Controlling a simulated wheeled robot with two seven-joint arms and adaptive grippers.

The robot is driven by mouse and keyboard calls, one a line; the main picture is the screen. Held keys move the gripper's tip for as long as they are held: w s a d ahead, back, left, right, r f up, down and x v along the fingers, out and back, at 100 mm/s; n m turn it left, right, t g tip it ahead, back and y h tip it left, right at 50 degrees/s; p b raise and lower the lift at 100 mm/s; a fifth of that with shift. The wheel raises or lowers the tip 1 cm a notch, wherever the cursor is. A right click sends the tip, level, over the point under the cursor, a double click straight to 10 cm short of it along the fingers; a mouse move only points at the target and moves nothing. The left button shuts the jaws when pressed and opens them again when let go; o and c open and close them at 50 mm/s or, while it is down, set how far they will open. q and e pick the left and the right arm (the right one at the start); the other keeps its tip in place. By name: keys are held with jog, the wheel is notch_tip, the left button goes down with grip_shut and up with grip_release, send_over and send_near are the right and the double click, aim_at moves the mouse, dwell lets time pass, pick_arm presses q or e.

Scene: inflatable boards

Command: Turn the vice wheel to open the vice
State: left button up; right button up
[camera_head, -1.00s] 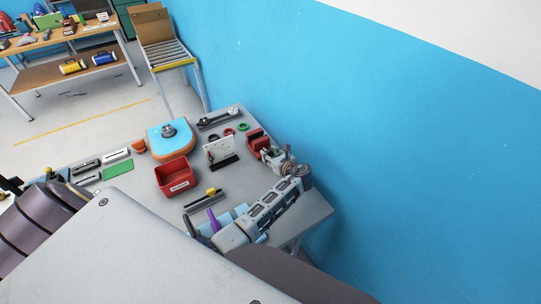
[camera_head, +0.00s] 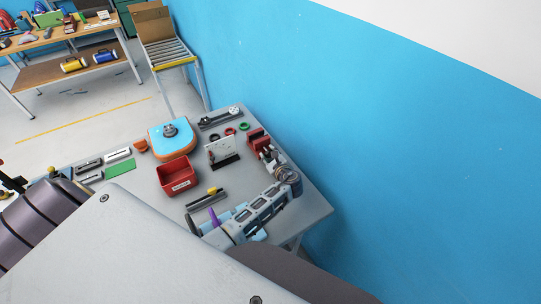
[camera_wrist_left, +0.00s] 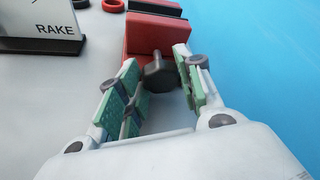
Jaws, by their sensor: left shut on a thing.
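The red vice (camera_head: 257,139) stands at the right edge of the grey table, near the blue wall. It also shows at the top of the left wrist view (camera_wrist_left: 156,36). Its dark grey wheel (camera_wrist_left: 160,75) faces my left gripper (camera_wrist_left: 158,80). The two fingers with green pads stand on either side of the wheel and are shut on it. In the head view my left gripper (camera_head: 270,156) is small, at the near side of the vice, and the wheel is hidden there. My right gripper does not show.
A white sign stand (camera_head: 222,150) marked RAKE is left of the vice. A red bin (camera_head: 177,177) and a blue and orange board (camera_head: 171,138) lie farther left. Red and green rings (camera_head: 237,128) lie behind. The blue wall (camera_head: 400,150) is close on the right.

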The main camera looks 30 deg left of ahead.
pick_arm(q)
jog(key=shift+o, duration=0.2)
jog(key=shift+s+n+t+b, duration=0.1)
jog(key=shift+n+t+b, duration=0.3)
jog(key=shift+n, duration=0.1)
jog(key=o, duration=1)
jog(key=shift+f, duration=0.2)
jog(key=shift+r+v, duration=0.2)
jog(key=shift+v, duration=3.85)
jog(key=shift+a, duration=0.1)
